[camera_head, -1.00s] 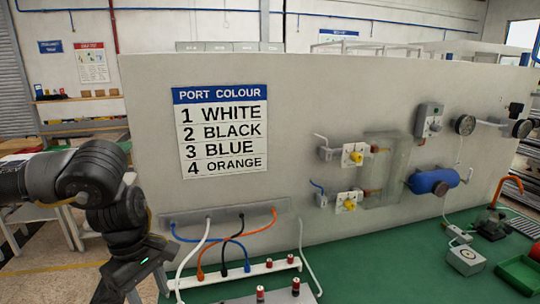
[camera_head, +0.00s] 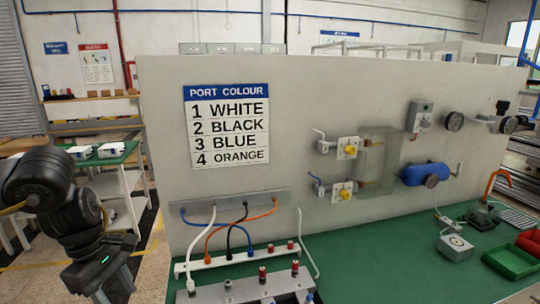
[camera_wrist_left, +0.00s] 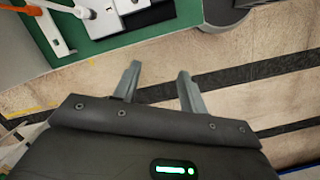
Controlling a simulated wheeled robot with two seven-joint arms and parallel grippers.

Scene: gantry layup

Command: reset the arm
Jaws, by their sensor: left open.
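My left arm comes in at the left of the head view, bent, with my left gripper (camera_head: 108,292) low at the bottom left, beside the green bench; its fingertips are partly cut off there. In the left wrist view my left gripper (camera_wrist_left: 158,80) is open, its two grey fingers apart with nothing between them. It hangs over the floor, just off the bench edge. My right arm is not in view.
A panel (camera_head: 330,90) with a port colour sign (camera_head: 227,125) stands on the green bench (camera_head: 370,255). Floor (camera_wrist_left: 260,90) is clear below the gripper.

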